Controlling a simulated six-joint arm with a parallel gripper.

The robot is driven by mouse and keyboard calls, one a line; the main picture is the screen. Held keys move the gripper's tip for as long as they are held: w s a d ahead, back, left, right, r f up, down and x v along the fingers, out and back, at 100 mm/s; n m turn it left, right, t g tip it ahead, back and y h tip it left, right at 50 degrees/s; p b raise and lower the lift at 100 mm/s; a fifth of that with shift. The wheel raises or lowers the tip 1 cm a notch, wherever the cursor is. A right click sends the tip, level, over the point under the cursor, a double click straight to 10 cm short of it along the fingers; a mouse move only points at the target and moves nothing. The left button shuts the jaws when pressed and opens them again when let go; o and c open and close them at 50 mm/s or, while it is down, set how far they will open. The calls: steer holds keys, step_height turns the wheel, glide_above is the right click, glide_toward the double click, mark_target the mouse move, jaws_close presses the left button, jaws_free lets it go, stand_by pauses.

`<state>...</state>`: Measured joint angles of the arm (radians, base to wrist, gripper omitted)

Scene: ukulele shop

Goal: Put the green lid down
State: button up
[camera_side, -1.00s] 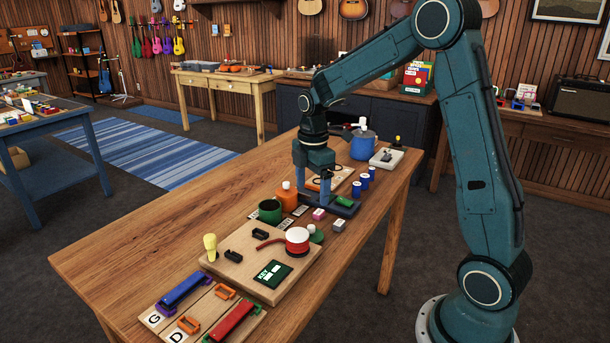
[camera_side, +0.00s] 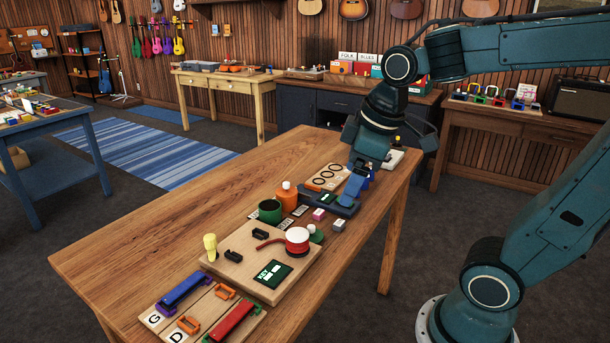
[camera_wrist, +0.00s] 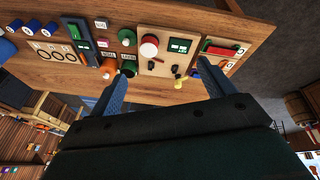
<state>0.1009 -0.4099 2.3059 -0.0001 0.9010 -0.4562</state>
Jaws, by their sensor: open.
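The green lid (camera_side: 316,234) is a small round piece with a knob, lying on the wooden table just beyond the board's edge, beside the red-and-white drum-shaped object. In the wrist view the green lid (camera_wrist: 126,36) shows from above, apart from my fingers. My gripper (camera_side: 356,183) hangs tilted over the far part of the table, well away from the lid. In the wrist view my gripper (camera_wrist: 160,88) has its two blue fingers wide apart with nothing between them.
A dark green cup (camera_side: 269,212) and an orange bottle (camera_side: 287,198) stand left of the lid. A pink block (camera_side: 319,214) and a grey block (camera_side: 339,225) lie near it. The table's near right strip is clear.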

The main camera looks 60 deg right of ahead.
steer(key=s+a+m+t, duration=0.1)
steer(key=s+a+m, duration=0.1)
steer(key=s+m, duration=0.2)
steer(key=shift+s+a+f+t, duration=0.15)
steer(key=shift+s+a+t, duration=0.15)
steer(key=shift+s, duration=1.45)
